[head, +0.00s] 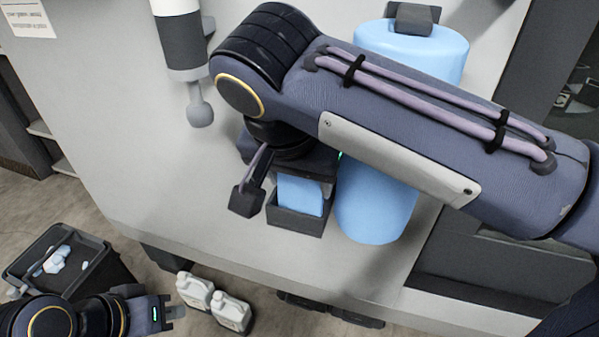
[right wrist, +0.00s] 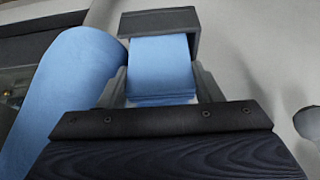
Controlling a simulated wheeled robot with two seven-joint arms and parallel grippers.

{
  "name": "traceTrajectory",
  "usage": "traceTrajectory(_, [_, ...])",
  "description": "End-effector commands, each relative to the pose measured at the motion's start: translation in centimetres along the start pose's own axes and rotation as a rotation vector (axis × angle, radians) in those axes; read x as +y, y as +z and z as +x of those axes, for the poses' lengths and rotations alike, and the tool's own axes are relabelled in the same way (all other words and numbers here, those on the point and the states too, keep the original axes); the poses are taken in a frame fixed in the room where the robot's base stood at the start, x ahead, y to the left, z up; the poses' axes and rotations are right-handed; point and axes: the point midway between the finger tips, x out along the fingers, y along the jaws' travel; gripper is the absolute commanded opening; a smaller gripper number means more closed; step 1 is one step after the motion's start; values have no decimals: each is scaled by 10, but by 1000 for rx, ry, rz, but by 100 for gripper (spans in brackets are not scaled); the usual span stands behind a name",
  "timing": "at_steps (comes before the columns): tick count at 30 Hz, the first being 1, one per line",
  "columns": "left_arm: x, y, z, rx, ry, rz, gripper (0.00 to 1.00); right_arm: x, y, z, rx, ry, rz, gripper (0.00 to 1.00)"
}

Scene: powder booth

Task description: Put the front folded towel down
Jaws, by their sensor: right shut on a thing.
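A light blue folded towel (head: 300,195) shows below my right gripper (right wrist: 162,88), within or just above a small dark open box (head: 295,222). In the right wrist view the towel (right wrist: 160,65) lies between my two fingers, with the grey box wall (right wrist: 158,20) beyond it. My right gripper is shut on the towel; my wrist hides the upper part in the head view. I cannot tell whether the towel touches the box floor. My left gripper (head: 174,312) is at the lower left, far from the towel; its finger gap is unclear.
The pale counter (head: 170,190) is clear to the left. White jugs (head: 232,312) and a dark bin (head: 75,262) stand below.

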Motion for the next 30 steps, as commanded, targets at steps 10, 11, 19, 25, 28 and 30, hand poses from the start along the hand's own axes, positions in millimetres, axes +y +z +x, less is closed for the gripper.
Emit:
traceTrajectory(10, [-2, 2, 4, 0, 0, 0, 0, 0, 2, 6, 0, 0, 0, 69])
traceTrajectory(11, [-2, 2, 4, 0, 0, 0, 0, 0, 2, 6, 0, 0, 0, 73])
traceTrajectory(19, [-2, 2, 4, 0, 0, 0, 0, 1, 2, 6, 0, 2, 0, 80])
traceTrajectory(25, [-2, 2, 4, 0, 0, 0, 0, 1, 2, 6, 0, 3, 1, 80])
traceTrajectory(28, [-2, 3, 5, 0, 0, 0, 0, 1, 1, 4, 1, 3, 2, 80])
traceTrajectory(30, [-2, 2, 5, 0, 0, 0, 0, 1, 1, -3, 2, 2, 1, 80])
